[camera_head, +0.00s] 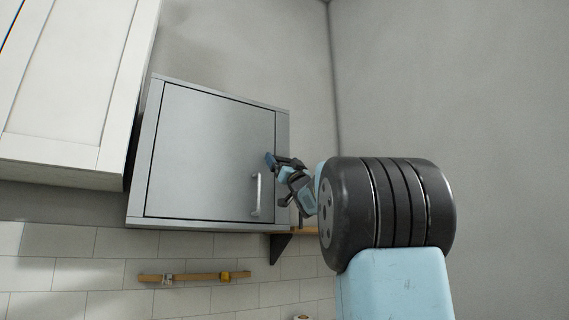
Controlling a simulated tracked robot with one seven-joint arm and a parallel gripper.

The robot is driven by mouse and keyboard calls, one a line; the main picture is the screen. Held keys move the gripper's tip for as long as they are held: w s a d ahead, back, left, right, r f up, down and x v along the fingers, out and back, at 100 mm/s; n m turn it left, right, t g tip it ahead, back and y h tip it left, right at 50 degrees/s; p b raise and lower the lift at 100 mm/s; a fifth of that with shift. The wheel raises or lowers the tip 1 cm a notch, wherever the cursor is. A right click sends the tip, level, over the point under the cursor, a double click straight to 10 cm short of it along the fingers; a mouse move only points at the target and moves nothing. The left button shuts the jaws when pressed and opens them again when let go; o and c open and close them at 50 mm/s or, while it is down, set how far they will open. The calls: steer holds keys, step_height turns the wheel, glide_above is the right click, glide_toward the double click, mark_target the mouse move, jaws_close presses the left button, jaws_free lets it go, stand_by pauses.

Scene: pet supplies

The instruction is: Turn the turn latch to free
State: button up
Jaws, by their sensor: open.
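A grey wall cabinet (283,130) hangs in the middle of the view with its flat door (205,150) shut in the frame. A small dark blue piece (270,159), seemingly the turn latch, sits at the door's right edge, above the handle. Its exact angle is hard to read at this size. My gripper (285,181) is open, just right of the door's edge. Its upper finger is close to the blue piece; I cannot tell whether they touch. The lower finger is near the pale bar handle (256,194). My gripper partly hides the cabinet's right frame.
A white cupboard (75,80) hangs at the upper left. Below the cabinet, a wooden rail (195,277) with small fittings is on the white tiled wall. A shelf on a dark bracket (281,246) is at the cabinet's lower right. The grey wall on the right is bare.

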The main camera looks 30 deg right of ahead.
steer(key=shift+r, duration=0.1)
steer(key=shift+c, duration=0.2)
steer(key=c, duration=0.7)
steer(key=shift+d, duration=0.1)
steer(key=shift+c, duration=0.5)
steer(key=shift+w, duration=0.1)
